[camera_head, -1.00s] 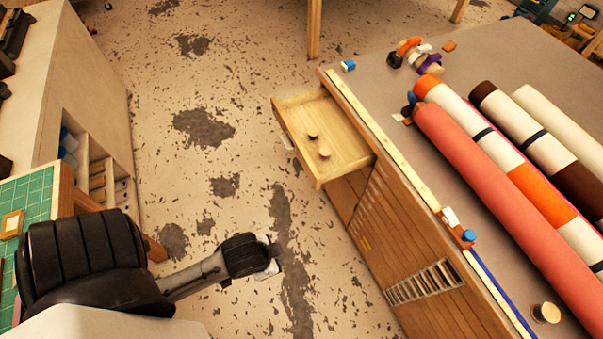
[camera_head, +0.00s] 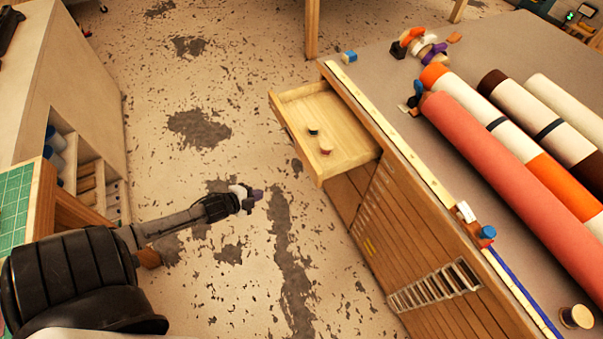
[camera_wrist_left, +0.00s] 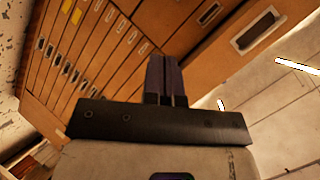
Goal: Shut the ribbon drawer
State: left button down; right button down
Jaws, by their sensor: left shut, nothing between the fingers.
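The ribbon drawer (camera_head: 340,142) is a pale wooden drawer pulled out from the far left end of the wooden cabinet (camera_head: 400,240). Two small spools (camera_head: 326,149) lie in it. My left gripper (camera_head: 257,194) is shut and empty, over the floor to the left of and nearer than the drawer, apart from it. In the left wrist view my shut fingers (camera_wrist_left: 167,78) point toward the cabinet's drawer fronts (camera_wrist_left: 95,45). A drawer front with a dark recessed handle (camera_wrist_left: 255,30) shows at the upper right there; I cannot tell whether it is the ribbon drawer. My right gripper is not in view.
Rolls of red, white and orange material (camera_head: 500,165) lie on the grey cabinet top (camera_head: 405,75). Small spools and a tape sit along its edge. A green cutting mat (camera_head: 15,200) and a shelf unit (camera_head: 85,130) stand at the left. The floor between is clear.

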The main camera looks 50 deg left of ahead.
pick_arm(q)
jog(key=w+d+r+m+t+h, duration=0.1)
jog(key=d+r+m+t+h, duration=0.35)
jog(key=r+m+t, duration=0.2)
jog(key=m+b, duration=0.2)
send_near(311, 171)
jog(key=shift+n+g, duration=0.25)
jog(key=shift+g, duration=0.2)
jog(key=x, duration=0.5)
jog(key=shift+w+r, duration=0.35)
jog(key=shift+w, duration=0.05)
jog(key=shift+x, duration=0.85)
